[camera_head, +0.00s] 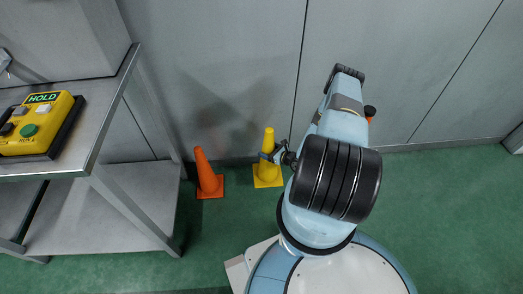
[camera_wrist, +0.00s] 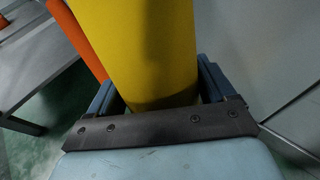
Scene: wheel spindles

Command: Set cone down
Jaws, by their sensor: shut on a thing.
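A yellow cone (camera_head: 268,173) with a square base stands upright on or just above the green floor, close to the grey wall. I cannot tell whether its base touches the floor. My gripper (camera_head: 273,157) is shut on this cone at its upper part. In the wrist view the yellow cone (camera_wrist: 150,50) fills the space between my two fingers (camera_wrist: 158,92). An orange cone (camera_head: 207,174) stands upright on the floor to the left of the yellow one, with a gap between them. Part of it shows behind the yellow cone in the wrist view (camera_wrist: 78,38).
A grey metal shelf unit (camera_head: 110,205) stands at the left, beside the orange cone. On its top lies a yellow control box (camera_head: 38,124) with buttons and a HOLD display. The wall (camera_head: 220,70) runs close behind the cones. Green floor (camera_head: 450,220) is clear at the right.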

